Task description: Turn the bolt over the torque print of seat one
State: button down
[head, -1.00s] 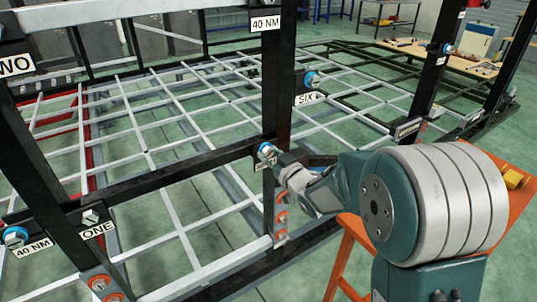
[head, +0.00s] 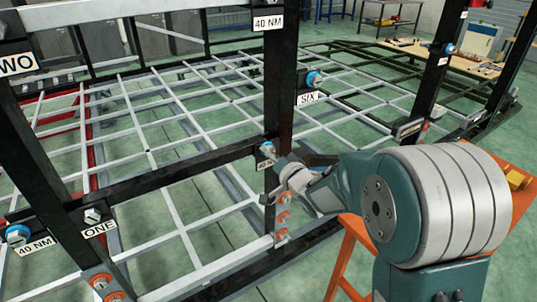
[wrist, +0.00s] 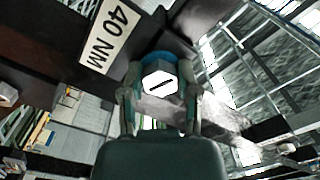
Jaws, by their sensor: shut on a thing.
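My gripper (head: 272,160) is at a bolt (head: 267,149) with a blue collar on the middle black post, above a 40 NM print (head: 267,163). In the wrist view, my gripper's fingers (wrist: 160,100) are shut on this bolt's hex head (wrist: 160,84), one on each side. The head has a pale face with a dark slanted line. A 40 NM print (wrist: 109,35) is beside it. At the lower left, a ONE label (head: 99,229) is below a plain bolt (head: 92,215). Another 40 NM print (head: 36,246) is below a blue-collared bolt (head: 18,235).
Black posts and crossbars frame a grey lattice (head: 150,150). A SIX label (head: 310,98) with a blue-collared bolt (head: 313,79) is up and to the right. An orange stand (head: 345,260) is behind my arm. Orange-ringed fittings (head: 283,217) are below my gripper.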

jog(key=shift+d+f+m, duration=0.1)
jog(key=shift+d+m, duration=0.05)
jog(key=shift+m, duration=1.8)
jog(key=shift+d+f+m, duration=0.1)
jog(key=shift+m, duration=1.85)
jog(key=shift+c, duration=1.8)
grip_release()
jog(key=shift+o, duration=0.2)
jog(key=shift+d+r, duration=0.1)
jog(key=shift+r, duration=0.1)
jog(key=shift+s, duration=0.1)
